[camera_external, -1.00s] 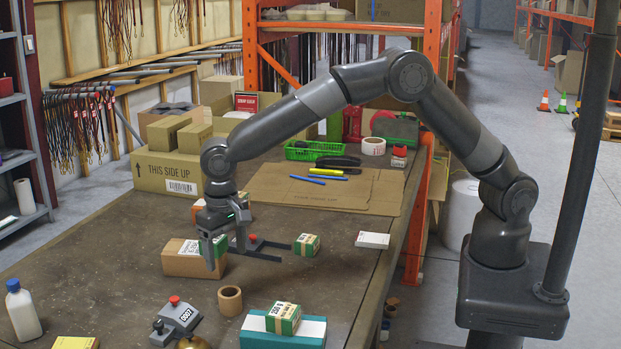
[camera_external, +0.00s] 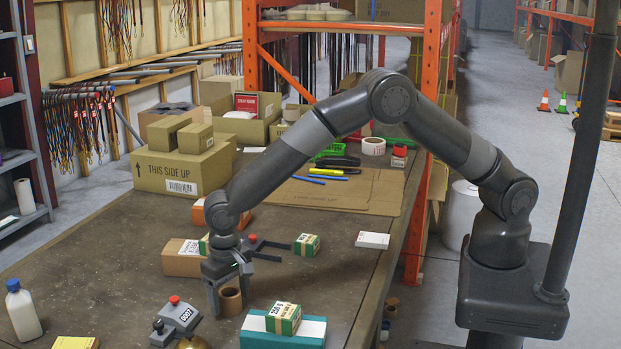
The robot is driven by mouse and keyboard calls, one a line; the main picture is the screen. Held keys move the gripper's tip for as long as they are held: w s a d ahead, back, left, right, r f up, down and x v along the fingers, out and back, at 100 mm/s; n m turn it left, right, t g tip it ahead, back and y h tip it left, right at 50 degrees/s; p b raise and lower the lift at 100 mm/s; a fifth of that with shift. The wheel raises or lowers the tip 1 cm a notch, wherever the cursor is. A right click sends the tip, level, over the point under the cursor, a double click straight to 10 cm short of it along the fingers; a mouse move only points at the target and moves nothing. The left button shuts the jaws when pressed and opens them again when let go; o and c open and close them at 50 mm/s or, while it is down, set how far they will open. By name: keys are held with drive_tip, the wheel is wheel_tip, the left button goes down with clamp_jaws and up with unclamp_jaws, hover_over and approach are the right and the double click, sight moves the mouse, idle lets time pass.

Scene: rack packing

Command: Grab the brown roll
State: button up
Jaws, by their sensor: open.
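The brown roll (camera_external: 231,304) is a short brown ring of tape standing on the table in the front middle. My gripper (camera_external: 229,302) is down at the roll, pointing downward. One finger shows at the left side of the roll and the other at its right, rear side. The jaws are open around it, and I cannot tell whether either finger touches it. The gripper hides part of the roll's top and back.
A teal and white box (camera_external: 256,328) with a small green box (camera_external: 283,318) on it stands close at the right. A grey device with a red button (camera_external: 177,318) is close at the left. A brown carton (camera_external: 182,258) lies behind. A white bottle (camera_external: 22,312) stands far left.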

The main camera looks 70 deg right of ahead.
drive_tip(key=c, duration=1.1)
drive_tip(key=shift+o, duration=0.2)
drive_tip(key=shift+r, duration=0.1)
